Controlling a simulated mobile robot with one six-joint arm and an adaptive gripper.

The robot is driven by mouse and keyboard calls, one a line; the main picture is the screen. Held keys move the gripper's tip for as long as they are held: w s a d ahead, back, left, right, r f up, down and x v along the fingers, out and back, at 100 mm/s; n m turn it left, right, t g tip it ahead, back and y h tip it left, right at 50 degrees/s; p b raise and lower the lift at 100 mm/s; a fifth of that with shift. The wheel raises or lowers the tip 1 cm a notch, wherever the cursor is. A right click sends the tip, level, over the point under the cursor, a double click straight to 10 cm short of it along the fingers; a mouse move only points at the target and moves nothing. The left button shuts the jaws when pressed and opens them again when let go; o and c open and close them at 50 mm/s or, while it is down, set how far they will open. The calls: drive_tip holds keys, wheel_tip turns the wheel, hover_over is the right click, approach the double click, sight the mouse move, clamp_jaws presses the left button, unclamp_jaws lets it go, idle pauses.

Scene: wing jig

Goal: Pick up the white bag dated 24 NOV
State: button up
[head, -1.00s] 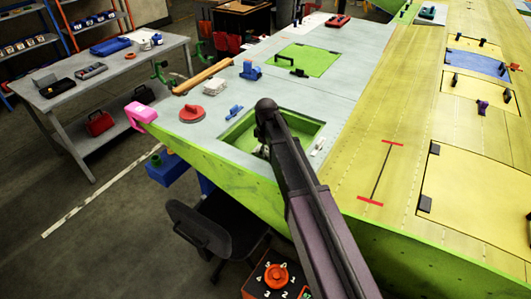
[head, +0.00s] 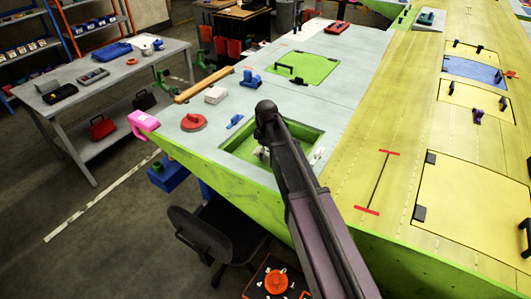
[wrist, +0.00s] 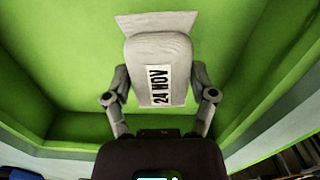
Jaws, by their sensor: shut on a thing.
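The white bag (wrist: 143,80) fills the middle of the wrist view, with a label reading 24 NOV (wrist: 162,86) on its face. My gripper (wrist: 160,88) is shut on the bag, with one finger against each side of it. Green walls of the recess surround it in that view. In the head view my arm covers most of the recess, and only a small pale part of my gripper (head: 262,152) shows inside the green opening (head: 240,143). The bag cannot be made out there.
Around the opening on the grey wing panel lie a red round tool (head: 194,122), a blue clamp (head: 235,121), a white block (head: 215,95) and a small white item (head: 318,156). A pink thing (head: 143,122) sits at the wing's edge. A workbench (head: 110,85) stands at left.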

sight(266, 151)
drive_tip(key=shift+r+p, duration=2.85)
drive_tip(key=shift+r, duration=0.4)
drive_tip(key=shift+f, duration=0.15)
